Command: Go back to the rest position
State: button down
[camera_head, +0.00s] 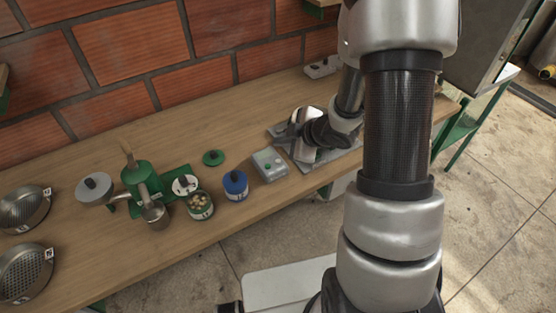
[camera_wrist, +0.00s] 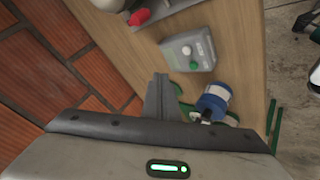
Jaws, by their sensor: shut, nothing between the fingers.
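In the wrist view my gripper (camera_wrist: 160,82) is shut, with its fingers together and empty. It is above the wooden table (camera_wrist: 118,72), close to a grey control box (camera_wrist: 188,50) and a blue jar (camera_wrist: 216,95), apart from both as far as I can tell. In the head view my arm reaches across the right part of the table. The fingertips cannot be made out there.
The head view shows the grey box (camera_head: 270,165), blue jar (camera_head: 235,187), a jar of pale pieces (camera_head: 200,207), a green hand machine (camera_head: 142,178) and two sieves (camera_head: 22,210) on the table (camera_head: 165,240). A brick wall (camera_head: 130,45) stands behind.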

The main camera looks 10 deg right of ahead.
dwell(0.3)
jog(key=s+d+r+m+h+p, duration=0.2)
jog(key=d+r+m+h, duration=0.15)
jog(key=r, duration=0.75)
jog(key=s+d+r+m+h+p, duration=0.25)
jog(key=d+r+m, duration=0.2)
jog(key=r, duration=0.65)
jog(key=s+a+r+m+g+p, duration=0.1)
jog(key=s+a+r+m, duration=0.2)
jog(key=s, duration=0.6)
jog(key=s+a+r+m+g+y+p, duration=0.1)
jog(key=s+a+r+m, duration=0.3)
jog(key=s, duration=0.6)
notch_tip(320, 180, up, 2)
jog(key=shift+s+a, duration=0.15)
jog(key=shift+a, duration=0.7)
